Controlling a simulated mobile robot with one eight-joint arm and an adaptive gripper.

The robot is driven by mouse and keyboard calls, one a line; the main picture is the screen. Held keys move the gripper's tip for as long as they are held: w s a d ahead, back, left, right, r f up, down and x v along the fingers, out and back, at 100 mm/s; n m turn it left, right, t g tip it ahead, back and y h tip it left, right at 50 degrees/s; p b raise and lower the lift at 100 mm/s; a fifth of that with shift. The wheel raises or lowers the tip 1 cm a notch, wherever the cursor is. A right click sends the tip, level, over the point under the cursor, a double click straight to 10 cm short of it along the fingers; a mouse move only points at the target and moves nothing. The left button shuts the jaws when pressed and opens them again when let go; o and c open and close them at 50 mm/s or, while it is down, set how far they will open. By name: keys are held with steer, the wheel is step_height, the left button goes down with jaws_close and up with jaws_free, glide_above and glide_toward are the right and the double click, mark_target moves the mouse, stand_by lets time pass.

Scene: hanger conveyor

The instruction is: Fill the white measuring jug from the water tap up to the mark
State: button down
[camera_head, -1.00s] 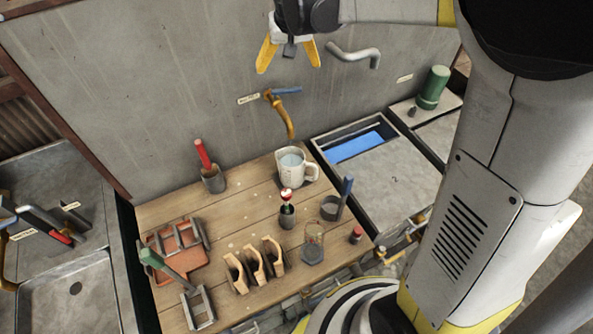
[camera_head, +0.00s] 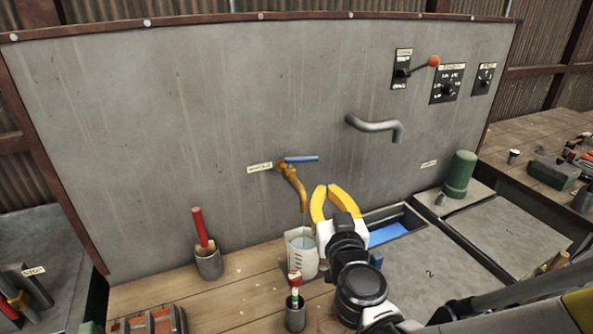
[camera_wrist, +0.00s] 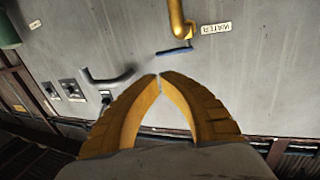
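A grey cup with a red-handled tool (camera_head: 208,262) stands left of the jug. A small cup with a red-topped item (camera_head: 295,311) stands in front. A grey pipe spout (camera_head: 375,127) juts from the wall at right, above a basin with blue water (camera_head: 388,233).

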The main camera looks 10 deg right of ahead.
mark_target(316, 157)
steer(key=w+b, duration=0.1)
steer(key=w, duration=0.3)
steer(key=w+b, duration=0.1)
steer(key=w, duration=0.3)
steer(key=w+d+b, duration=0.1)
steer(key=w, duration=0.4)
steer(key=shift+f, duration=0.1)
steer(key=shift+w+d, duration=0.1)
steer(key=shift+w, duration=0.25)
steer(key=shift+w, duration=0.1)
steer(key=shift+w+d, duration=0.25)
steer(key=shift+w, duration=0.35)
steer(key=shift+w+d, duration=0.25)
steer(key=shift+w, duration=0.3)
steer(key=shift+s+a, duration=0.15)
steer(key=shift+s, duration=0.05)
